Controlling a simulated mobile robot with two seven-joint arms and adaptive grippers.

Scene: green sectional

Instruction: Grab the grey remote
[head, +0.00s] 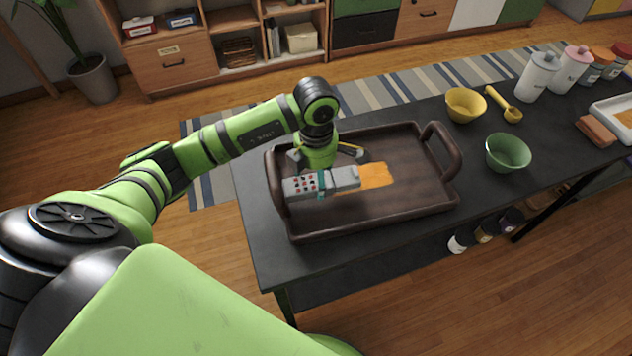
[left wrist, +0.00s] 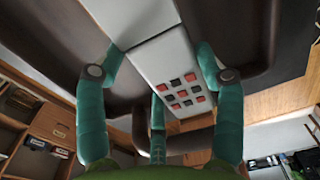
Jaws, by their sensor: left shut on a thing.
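The grey remote (head: 303,186) has red and dark buttons and is in my left gripper (head: 322,182), over the left part of the brown tray (head: 350,226). In the left wrist view the remote (left wrist: 165,65) lies between the teal fingers of the left gripper (left wrist: 157,75), which are shut on it. In the head view the remote appears above the tray floor, but I cannot tell how high. The far side of the remote is partly hidden by the gripper. My right gripper is not in view.
The tray stands on a black table (head: 258,236). An orange patch (head: 376,176) shows on the tray floor. A tray handle (head: 441,150) rises at the right.

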